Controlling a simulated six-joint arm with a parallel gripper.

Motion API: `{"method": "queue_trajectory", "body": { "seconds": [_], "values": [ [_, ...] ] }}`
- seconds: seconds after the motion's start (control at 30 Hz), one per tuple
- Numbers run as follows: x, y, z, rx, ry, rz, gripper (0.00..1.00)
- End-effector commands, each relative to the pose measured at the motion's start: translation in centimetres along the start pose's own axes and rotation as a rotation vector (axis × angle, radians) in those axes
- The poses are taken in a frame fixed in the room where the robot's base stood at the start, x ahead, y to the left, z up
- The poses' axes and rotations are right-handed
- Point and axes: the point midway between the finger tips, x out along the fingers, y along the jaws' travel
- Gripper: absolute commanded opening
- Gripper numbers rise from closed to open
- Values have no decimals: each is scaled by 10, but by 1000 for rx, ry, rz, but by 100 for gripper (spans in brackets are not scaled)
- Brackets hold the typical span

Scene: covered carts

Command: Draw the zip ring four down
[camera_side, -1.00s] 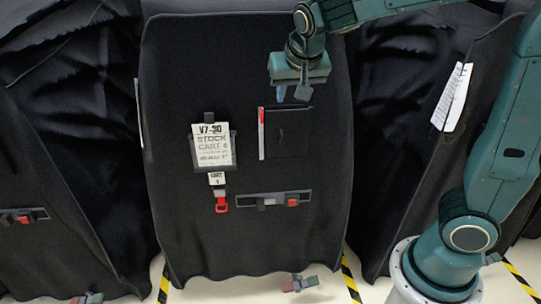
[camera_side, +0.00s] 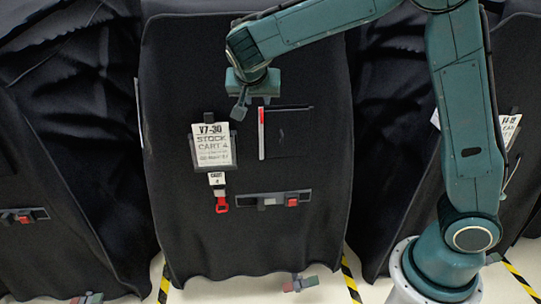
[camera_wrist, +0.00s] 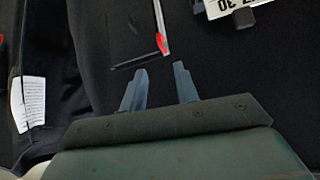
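The red zip ring (camera_side: 222,205) hangs below a small white tag reading "CART 4" (camera_side: 217,180) on the black cover (camera_side: 320,150) of the middle cart. Above it is a larger white card (camera_side: 212,146) reading "V7-30 STOCK CART 4". My gripper (camera_side: 252,104) is above and slightly right of that card, well apart from the ring. In the wrist view its two fingers (camera_wrist: 159,72) stand apart with nothing between them. The ring does not show in the wrist view; part of the card (camera_wrist: 232,4) shows at its top right.
A red and white strip (camera_side: 262,133) runs down the left edge of a flat black pocket (camera_side: 290,133). A grey bar with a red block (camera_side: 292,201) lies right of the ring. Covered carts stand on both sides. Yellow and black tape (camera_side: 350,280) marks the floor.

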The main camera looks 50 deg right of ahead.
Motion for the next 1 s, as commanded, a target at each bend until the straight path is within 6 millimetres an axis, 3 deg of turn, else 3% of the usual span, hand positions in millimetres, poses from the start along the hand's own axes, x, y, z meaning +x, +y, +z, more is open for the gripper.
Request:
{"method": "queue_trajectory", "body": {
  "seconds": [0.27, 0.8, 1.0],
  "values": [
    [24, 1, 0, -1, -1, 4, 30],
    [104, 1, 1, 0, -3, 4, 30],
    [125, 0, 0, 0, -2, 2, 30]
  ]
}}
